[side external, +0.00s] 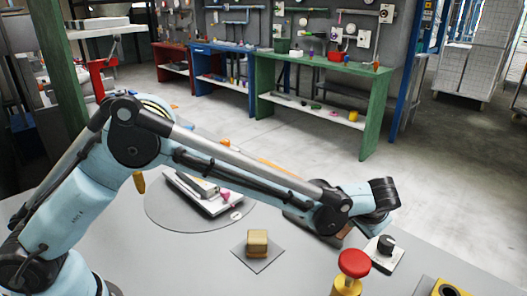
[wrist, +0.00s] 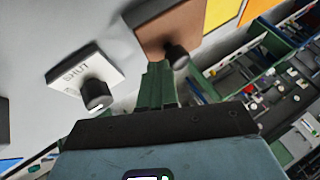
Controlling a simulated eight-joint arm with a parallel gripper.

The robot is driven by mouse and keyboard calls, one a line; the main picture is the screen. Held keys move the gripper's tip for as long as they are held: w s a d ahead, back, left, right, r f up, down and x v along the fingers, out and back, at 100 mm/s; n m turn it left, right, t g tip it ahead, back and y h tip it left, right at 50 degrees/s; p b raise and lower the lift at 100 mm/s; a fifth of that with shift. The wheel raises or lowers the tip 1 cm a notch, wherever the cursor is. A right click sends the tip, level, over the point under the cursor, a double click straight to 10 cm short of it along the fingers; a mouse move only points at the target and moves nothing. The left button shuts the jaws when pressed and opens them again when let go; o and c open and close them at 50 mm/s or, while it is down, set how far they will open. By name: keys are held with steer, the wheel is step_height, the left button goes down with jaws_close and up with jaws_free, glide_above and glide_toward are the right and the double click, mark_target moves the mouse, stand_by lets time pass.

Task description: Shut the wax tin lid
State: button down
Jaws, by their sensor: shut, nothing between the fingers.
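My gripper (wrist: 158,70) is shut and empty; its green fingers are together in the wrist view. Just beyond the fingertips is a brown panel (wrist: 165,22) with a dark round knob (wrist: 176,57) at its near corner. It may be the wax tin lid, but I cannot be sure. The fingertips lie close to the knob; I cannot tell whether they touch. To the left is a white plate (wrist: 65,68) marked "SHUT" with a dark knob (wrist: 96,94). That plate also shows in the side view (side external: 390,257). My forearm partly hides the brown part (side external: 346,234) there.
A foam-coloured block (side external: 257,243) sits on a grey square pad (side external: 238,253). A red button (side external: 354,263) on a yellow post stands at the front. A white-based device (side external: 208,200) rests on a round grey plate (side external: 165,218). Bare grey tabletop lies at front left.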

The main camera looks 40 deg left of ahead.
steer(key=a, duration=1)
steer(key=v, duration=0.9)
steer(key=s+a+r+n+t+h, duration=0.1)
steer(key=s+a+h, duration=0.3)
steer(key=s+a, duration=1)
steer(key=shift+s+a+n, duration=0.3)
steer(key=shift+s+n, duration=0.1)
steer(key=shift+s, duration=1.25)
steer(key=shift+r, duration=0.1)
